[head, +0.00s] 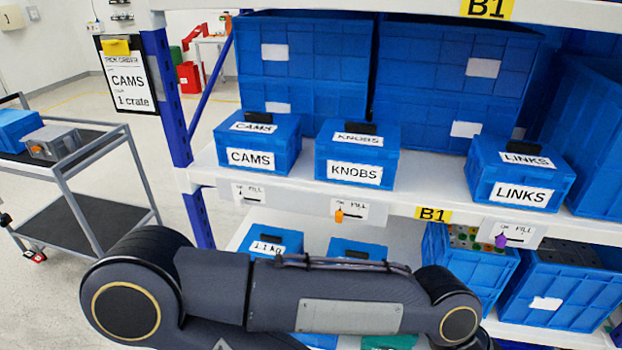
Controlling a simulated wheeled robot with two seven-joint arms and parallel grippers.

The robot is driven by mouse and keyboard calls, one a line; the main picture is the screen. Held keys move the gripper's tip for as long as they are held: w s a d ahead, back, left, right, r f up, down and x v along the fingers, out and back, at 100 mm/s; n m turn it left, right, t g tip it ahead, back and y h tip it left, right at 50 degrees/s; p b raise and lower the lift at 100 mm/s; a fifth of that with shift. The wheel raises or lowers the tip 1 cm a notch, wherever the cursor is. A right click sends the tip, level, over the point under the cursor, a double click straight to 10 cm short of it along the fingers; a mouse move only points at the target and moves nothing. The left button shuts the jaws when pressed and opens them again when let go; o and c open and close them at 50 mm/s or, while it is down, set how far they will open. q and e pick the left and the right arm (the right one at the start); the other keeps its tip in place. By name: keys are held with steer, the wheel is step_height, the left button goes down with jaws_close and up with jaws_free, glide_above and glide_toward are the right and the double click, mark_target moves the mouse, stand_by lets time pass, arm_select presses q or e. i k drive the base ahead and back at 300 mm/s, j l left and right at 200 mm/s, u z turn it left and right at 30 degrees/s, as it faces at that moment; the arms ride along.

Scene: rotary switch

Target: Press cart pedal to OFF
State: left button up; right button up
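The grey cart (66,184) with dark shelves stands at the left, partly cut off by the picture's edge. A small red part (34,256) sits low at one of its wheels and looks like the pedal. It is too small to tell its position or any marking. One of my arms lies across the bottom of the view, well right of that red part. Neither gripper shows, so what they hold is hidden.
A blue crate (18,128) and a grey box (50,143) sit on the cart's upper shelf. A rack with a blue post (166,95) stands right of the cart, holding CAMS (257,143), KNOBS (356,153) and LINKS (520,173) boxes. Floor shows around the cart.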

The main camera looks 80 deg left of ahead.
mark_target(32, 255)
steer(key=u, duration=4.7)
steer(key=i+u, duration=0.4)
steer(key=i, duration=1.25)
steer(key=i+z, duration=0.1)
steer(key=i, duration=0.4)
steer(key=i+j+z, duration=0.1)
steer(key=i, duration=0.4)
steer(key=i+j+z, duration=0.1)
steer(key=i, duration=0.45)
steer(key=i+j+z, duration=0.1)
steer(key=i+z, duration=0.2)
steer(key=z, duration=0.15)
steer(key=i+j+z, duration=0.25)
steer(key=z, duration=0.2)
steer(key=i+j+z, duration=0.3)
steer(key=z, duration=0.15)
steer(key=i+j+z, duration=0.15)
steer(key=j+z, duration=0.25)
steer(key=i+j+z, duration=0.25)
steer(key=j, duration=0.2)
steer(key=j+z, duration=0.3)
steer(key=j, duration=0.2)
